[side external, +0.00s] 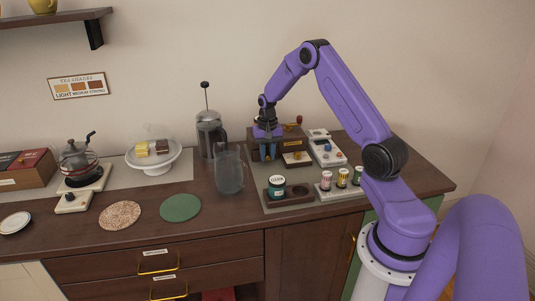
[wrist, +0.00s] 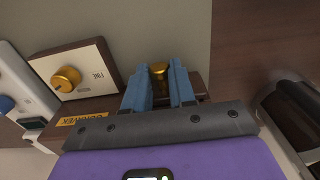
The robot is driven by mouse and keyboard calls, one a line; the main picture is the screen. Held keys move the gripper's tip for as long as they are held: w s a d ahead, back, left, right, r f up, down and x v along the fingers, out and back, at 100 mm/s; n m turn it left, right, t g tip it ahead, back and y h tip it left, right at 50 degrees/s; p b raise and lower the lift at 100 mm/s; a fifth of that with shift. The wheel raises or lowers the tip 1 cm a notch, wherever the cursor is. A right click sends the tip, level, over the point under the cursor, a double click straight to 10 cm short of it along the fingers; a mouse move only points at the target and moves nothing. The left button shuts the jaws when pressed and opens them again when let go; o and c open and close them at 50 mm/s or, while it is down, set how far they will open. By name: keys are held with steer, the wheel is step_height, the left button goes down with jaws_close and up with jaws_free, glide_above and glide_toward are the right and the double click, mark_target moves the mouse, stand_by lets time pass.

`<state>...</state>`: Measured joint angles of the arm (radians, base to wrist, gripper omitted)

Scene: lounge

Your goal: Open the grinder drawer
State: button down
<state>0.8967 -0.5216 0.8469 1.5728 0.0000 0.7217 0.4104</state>
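The grinder (side external: 291,137) is a dark wooden box near the wall, with a crank topped by a red knob. My gripper (side external: 264,155) points down at the left part of its front and hides the drawer there. In the wrist view, a small gold knob (wrist: 159,71) sits between the blue fingertips of my gripper (wrist: 160,82).
A pale dial panel with a larger gold knob (wrist: 65,79) stands beside my fingers. A clear jug (side external: 229,170) and French press (side external: 209,132) stand left of the gripper. A dark teal jar (side external: 277,186) stands in front, with small jars (side external: 342,178) to the right.

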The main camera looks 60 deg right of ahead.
steer(key=shift+s+a, duration=2.05)
steer(key=c, duration=1)
jaws_free()
steer(key=shift+o, duration=0.2)
step_height(320, 180, up, 18)
steer(key=shift+f, duration=0.25)
